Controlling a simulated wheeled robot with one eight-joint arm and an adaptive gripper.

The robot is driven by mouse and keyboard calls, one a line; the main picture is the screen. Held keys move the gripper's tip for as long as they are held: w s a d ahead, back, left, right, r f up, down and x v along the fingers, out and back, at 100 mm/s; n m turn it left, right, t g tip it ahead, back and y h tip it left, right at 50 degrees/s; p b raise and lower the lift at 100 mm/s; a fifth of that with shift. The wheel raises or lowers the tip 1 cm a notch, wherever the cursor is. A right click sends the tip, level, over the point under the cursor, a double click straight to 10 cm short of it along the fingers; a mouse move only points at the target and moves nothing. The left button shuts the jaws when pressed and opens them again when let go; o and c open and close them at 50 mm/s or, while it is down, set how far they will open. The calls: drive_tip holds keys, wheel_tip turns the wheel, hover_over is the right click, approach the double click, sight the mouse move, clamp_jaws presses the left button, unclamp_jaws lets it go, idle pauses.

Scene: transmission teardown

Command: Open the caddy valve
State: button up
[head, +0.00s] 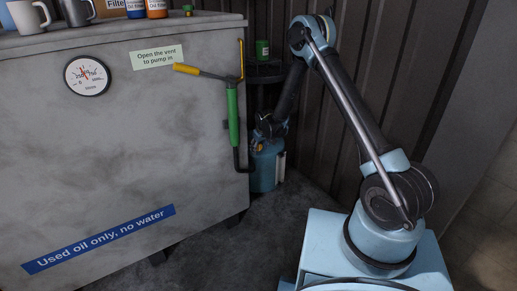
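The grey used-oil tank (120,150), which I take for the caddy, fills the left of the head view. A hand pump with a green body (233,115) stands at its right edge. Its lever has a yellow grip (187,69) pointing left. A thin yellow upright handle (241,58) is at the tank's top right corner; I cannot tell whether it is the valve. My arm reaches down to the right of the tank, and its far end is beside the tank's right edge, near a light blue body. The fingers of my gripper cannot be made out, nor whether they touch anything.
A pressure gauge (87,76) and a label (153,54) reading "Open the vent to pump in" are on the tank front. Mugs (30,15) and oil filters (156,8) stand on top. The floor (255,235) ahead is clear.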

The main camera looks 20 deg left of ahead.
drive_tip(key=shift+s+r, duration=0.1)
drive_tip(key=v, duration=1.1)
drive_tip(key=shift+r, duration=0.3)
drive_tip(key=shift+s+d, duration=0.1)
drive_tip(key=s+d+r+m+h, duration=0.1)
drive_tip(key=s+d+r+m, duration=0.15)
drive_tip(key=d+r, duration=0.6)
drive_tip(key=s+d+r+m, duration=0.1)
drive_tip(key=s+d+r, duration=0.35)
drive_tip(key=d, duration=0.75)
drive_tip(key=s+d+r+m+h, duration=0.1)
drive_tip(key=s+d+r, duration=0.2)
drive_tip(key=d+r, duration=0.6)
drive_tip(key=s+d+m+g, duration=0.1)
drive_tip(key=s+d+m, duration=0.2)
drive_tip(key=s+d, duration=1)
drive_tip(key=s+d+f+m, duration=0.1)
drive_tip(key=s+d+f, duration=0.1)
drive_tip(key=s, duration=0.5)
drive_tip(key=s+d+f+m, duration=0.1)
drive_tip(key=s+d+f, duration=0.1)
drive_tip(key=s+d, duration=0.2)
drive_tip(key=s, duration=0.3)
drive_tip(key=shift+s+d+f+g+h, duration=0.2)
drive_tip(key=shift+s+f+g+h, duration=0.1)
drive_tip(key=shift+s+f+g, duration=0.1)
